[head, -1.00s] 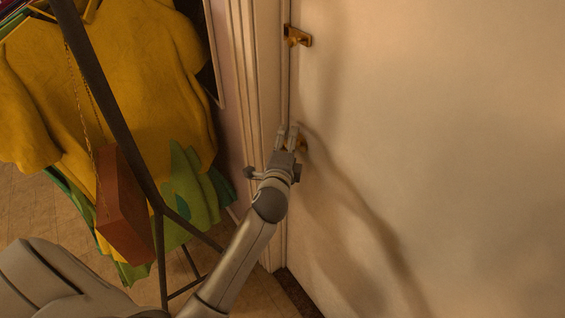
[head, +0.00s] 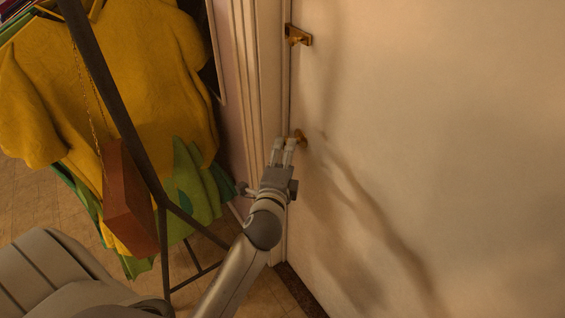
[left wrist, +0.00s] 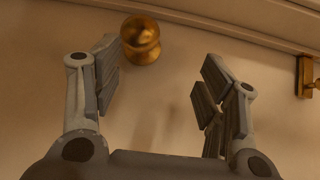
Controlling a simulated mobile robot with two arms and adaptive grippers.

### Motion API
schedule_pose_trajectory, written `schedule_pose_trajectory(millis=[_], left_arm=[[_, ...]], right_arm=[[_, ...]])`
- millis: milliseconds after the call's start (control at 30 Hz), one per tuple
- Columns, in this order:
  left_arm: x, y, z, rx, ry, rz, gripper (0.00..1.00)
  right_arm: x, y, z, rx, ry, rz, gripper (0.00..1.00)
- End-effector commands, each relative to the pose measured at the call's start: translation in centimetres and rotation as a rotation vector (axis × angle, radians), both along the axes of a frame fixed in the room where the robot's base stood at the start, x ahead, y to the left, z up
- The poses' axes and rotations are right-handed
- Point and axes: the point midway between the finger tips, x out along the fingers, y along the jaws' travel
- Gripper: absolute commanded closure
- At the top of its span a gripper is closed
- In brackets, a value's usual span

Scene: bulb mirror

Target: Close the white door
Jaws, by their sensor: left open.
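The white door (head: 430,140) fills the right side of the head view, its left edge beside the door frame (head: 262,90). No clear gap shows between them, but I cannot tell if it is fully shut. A round brass knob (head: 301,139) sits near that edge; it also shows in the left wrist view (left wrist: 141,40). My left gripper (head: 284,145) is open and empty, its fingertips close to the frame and just left of the knob in the head view. In the left wrist view the knob is by one fingertip of the gripper (left wrist: 157,75), not between the fingers. My right gripper is not in view.
A brass fitting (head: 298,35) is above the knob on the door's edge. At left, a dark metal rack (head: 118,110) holds a yellow shirt (head: 150,80), green clothes (head: 190,185) and a brown bag (head: 128,205), close to my left arm.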

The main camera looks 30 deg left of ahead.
Motion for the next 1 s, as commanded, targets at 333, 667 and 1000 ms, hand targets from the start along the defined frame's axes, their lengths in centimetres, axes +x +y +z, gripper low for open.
schedule_pose_trajectory(millis=[333,667,1000], left_arm=[[-1.9,-0.7,0.0,-0.002,0.000,0.000,0.34],[-1.9,-0.7,0.0,-0.003,0.001,0.000,0.34],[-1.9,-0.7,-0.1,-0.002,0.002,0.000,0.34]], right_arm=[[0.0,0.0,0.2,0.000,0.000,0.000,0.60],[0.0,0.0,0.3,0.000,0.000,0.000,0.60],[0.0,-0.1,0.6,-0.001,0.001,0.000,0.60]])
